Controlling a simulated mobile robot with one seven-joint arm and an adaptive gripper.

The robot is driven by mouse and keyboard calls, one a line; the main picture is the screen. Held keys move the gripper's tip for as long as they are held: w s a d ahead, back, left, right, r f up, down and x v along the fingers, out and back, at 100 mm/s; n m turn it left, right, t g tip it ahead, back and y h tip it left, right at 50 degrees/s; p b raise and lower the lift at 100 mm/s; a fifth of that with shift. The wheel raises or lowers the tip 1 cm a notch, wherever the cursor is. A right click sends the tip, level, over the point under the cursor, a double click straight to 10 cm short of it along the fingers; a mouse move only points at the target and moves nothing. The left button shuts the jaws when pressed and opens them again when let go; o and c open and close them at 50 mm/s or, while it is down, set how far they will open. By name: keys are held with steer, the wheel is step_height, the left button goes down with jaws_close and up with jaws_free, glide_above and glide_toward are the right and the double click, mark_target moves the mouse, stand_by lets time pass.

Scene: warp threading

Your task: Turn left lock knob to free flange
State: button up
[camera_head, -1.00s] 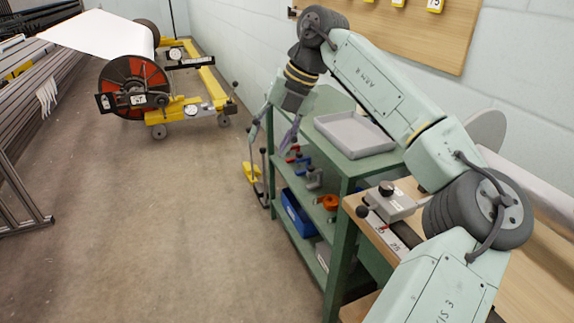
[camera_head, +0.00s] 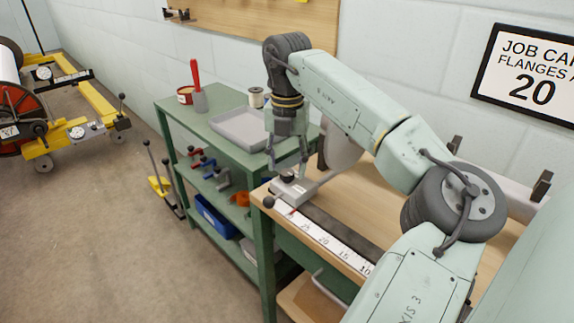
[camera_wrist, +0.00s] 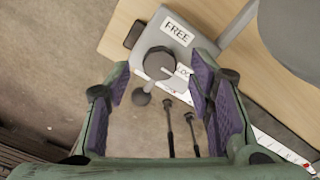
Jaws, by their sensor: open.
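The lock block (camera_head: 293,190) is a grey box at the left end of the wooden bench. A dark round knob (camera_head: 288,175) sits on its top. In the wrist view the knob (camera_wrist: 160,62) has a pale mark on the side toward a partly hidden lock label (camera_wrist: 182,70); a FREE label (camera_wrist: 178,31) is on the block too. My gripper (camera_head: 288,160) is open over the block, its purple pads (camera_wrist: 163,90) apart, with the knob beyond and between them. Contact is not visible. The grey flange disc (camera_head: 343,146) stands just right of the block, partly behind my arm.
A ruler (camera_head: 325,242) runs along the bench front. A green shelf cart (camera_head: 215,118) with a grey tray (camera_head: 240,131) stands left.

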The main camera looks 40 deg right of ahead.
steer(key=shift+f, duration=0.85)
steer(key=shift+c, duration=0.3)
steer(key=c, duration=1.1)
